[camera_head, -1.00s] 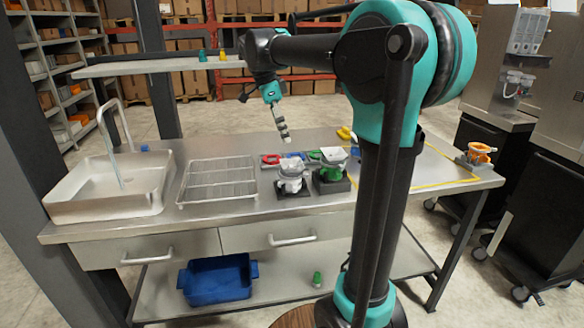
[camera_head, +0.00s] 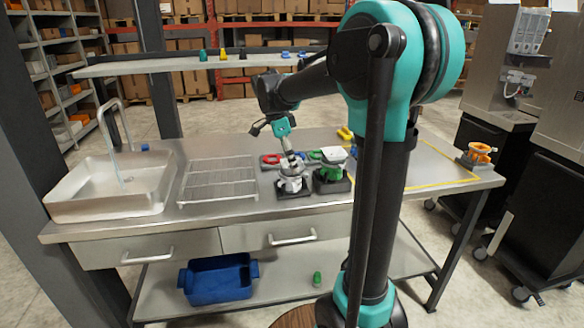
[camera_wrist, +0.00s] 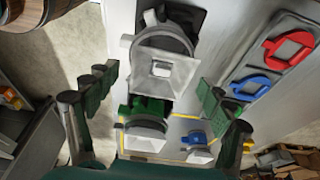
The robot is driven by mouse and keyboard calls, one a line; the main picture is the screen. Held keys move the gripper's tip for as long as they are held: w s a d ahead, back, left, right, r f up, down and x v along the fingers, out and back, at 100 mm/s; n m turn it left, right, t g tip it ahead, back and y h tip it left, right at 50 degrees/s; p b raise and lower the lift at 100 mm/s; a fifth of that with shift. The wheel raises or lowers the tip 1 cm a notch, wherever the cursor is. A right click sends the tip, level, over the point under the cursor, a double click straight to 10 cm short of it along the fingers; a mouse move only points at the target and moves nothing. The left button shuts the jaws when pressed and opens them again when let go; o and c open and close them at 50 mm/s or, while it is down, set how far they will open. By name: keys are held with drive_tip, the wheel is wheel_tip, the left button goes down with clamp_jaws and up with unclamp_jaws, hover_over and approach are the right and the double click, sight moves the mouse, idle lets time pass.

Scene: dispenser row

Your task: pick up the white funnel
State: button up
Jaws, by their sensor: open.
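A pale grey-white funnel with a square opening sits on a white holder (camera_head: 290,185) on a dark base on the steel bench. In the wrist view this funnel (camera_wrist: 178,72) shows between my fingers. A second pale funnel (camera_head: 335,153) sits on a green holder (camera_head: 329,174) just right of it; it also shows low in the wrist view (camera_wrist: 144,133). My gripper (camera_head: 291,161) points down over the first funnel and partly hides it in the head view. In the wrist view my gripper (camera_wrist: 160,84) is open, one finger on each side; contact cannot be told.
Red and blue ring-shaped pieces (camera_wrist: 288,50) lie on a grey tray behind the holders. A wire rack (camera_head: 218,182) and a sink (camera_head: 110,185) are on the left. An orange holder (camera_head: 477,155) stands at the right end. A shelf (camera_head: 150,67) runs behind.

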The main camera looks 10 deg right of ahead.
drive_tip(key=c, duration=1)
drive_tip(key=shift+r, duration=0.1)
